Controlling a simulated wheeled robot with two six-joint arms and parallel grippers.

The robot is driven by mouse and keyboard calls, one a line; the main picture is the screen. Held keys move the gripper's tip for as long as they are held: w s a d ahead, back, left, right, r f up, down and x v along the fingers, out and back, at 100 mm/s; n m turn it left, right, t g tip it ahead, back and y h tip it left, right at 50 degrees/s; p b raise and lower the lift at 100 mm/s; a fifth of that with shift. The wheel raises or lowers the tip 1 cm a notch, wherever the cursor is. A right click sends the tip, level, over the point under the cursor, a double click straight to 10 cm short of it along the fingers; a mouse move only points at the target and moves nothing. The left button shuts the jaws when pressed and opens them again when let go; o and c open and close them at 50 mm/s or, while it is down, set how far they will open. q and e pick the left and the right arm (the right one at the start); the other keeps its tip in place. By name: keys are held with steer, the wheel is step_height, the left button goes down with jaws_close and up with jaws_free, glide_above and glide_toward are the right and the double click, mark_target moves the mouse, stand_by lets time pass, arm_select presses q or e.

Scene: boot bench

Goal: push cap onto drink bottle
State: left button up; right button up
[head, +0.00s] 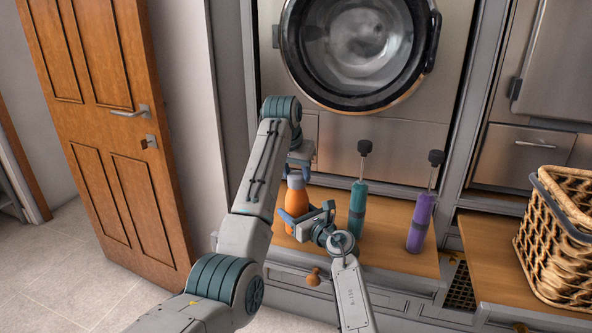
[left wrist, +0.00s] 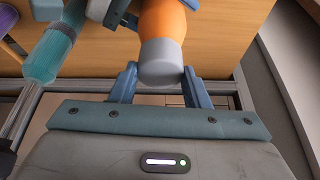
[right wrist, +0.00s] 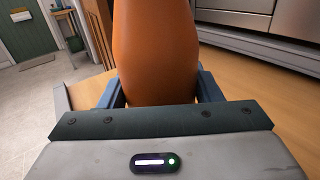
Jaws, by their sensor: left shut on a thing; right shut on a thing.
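The orange drink bottle (head: 297,199) stands upright on the wooden bench top, and its body fills the middle of the right wrist view (right wrist: 155,50). A grey cap (left wrist: 161,62) is at the bottle's top, in line with it; I cannot tell how far it is seated. My left gripper (left wrist: 160,80) is shut on the cap from above and behind the bottle's top in the head view. My right gripper (right wrist: 160,92) is shut around the lower part of the bottle.
A teal pump (head: 357,210) and a purple pump (head: 419,222) with black knobs stand on the bench right of the bottle. A wicker basket (head: 560,235) sits farther right. A washer door (head: 358,45) is behind. Bare bench lies between the pumps.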

arm_select(q)
steer(key=o, duration=1)
steer(key=v, duration=0.7)
steer(key=shift+s+r, duration=0.1)
steer(key=shift+r, duration=0.05)
arm_select(e)
steer(key=o, duration=1.5)
steer(key=shift+c, duration=0.2)
arm_select(q)
steer(key=shift+r+p, duration=0.55)
arm_select(e)
steer(key=v, duration=1.1)
